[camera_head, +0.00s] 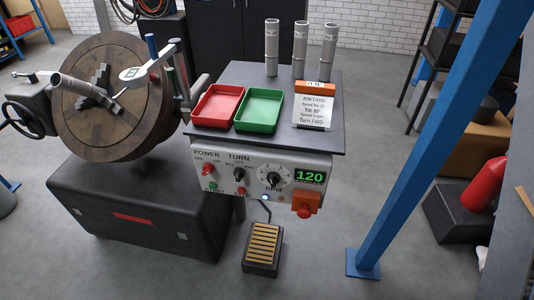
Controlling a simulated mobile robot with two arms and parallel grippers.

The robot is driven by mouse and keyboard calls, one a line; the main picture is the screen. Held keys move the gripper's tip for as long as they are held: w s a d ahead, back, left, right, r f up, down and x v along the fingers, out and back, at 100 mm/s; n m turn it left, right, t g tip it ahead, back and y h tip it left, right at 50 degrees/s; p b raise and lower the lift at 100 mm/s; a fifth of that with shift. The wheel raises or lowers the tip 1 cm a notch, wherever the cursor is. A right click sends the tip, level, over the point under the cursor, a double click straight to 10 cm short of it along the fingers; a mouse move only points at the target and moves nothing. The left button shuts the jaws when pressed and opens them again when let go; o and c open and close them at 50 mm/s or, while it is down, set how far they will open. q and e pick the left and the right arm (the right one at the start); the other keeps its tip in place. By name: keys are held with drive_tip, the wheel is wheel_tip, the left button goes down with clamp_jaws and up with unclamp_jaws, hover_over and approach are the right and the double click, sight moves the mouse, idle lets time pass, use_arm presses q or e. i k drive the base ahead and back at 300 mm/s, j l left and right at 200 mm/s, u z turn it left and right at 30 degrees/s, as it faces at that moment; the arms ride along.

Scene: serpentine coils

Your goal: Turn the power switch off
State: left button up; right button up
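The power switch (207,170) is a small red-tipped lever at the upper left of the white control panel (225,184), under the word POWER with OFF and ON marks. It is too small to tell which mark it points to. Right of it are a black TURN switch (239,174) and a round RPM dial (273,180). A green display (310,177) reads 120. A green button (213,186) and a red button (242,191) sit below the switches. Neither of my grippers is in view.
Above the panel, a dark tabletop (285,143) holds a red tray (217,106), a green tray (258,110), a job card (312,108) and three metal tubes. A chuck machine (115,130) stands left. A foot pedal (262,250) and blue post (430,130) stand on the floor.

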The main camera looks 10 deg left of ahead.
sight(208, 169)
drive_tip(key=k+j+u, duration=0.1)
drive_tip(key=u, duration=0.3)
drive_tip(key=j+u, duration=0.1)
drive_tip(key=u, duration=0.3)
drive_tip(key=k+j+u, duration=0.1)
drive_tip(key=u, duration=0.3)
drive_tip(key=j+u, duration=0.15)
drive_tip(key=u, duration=0.2)
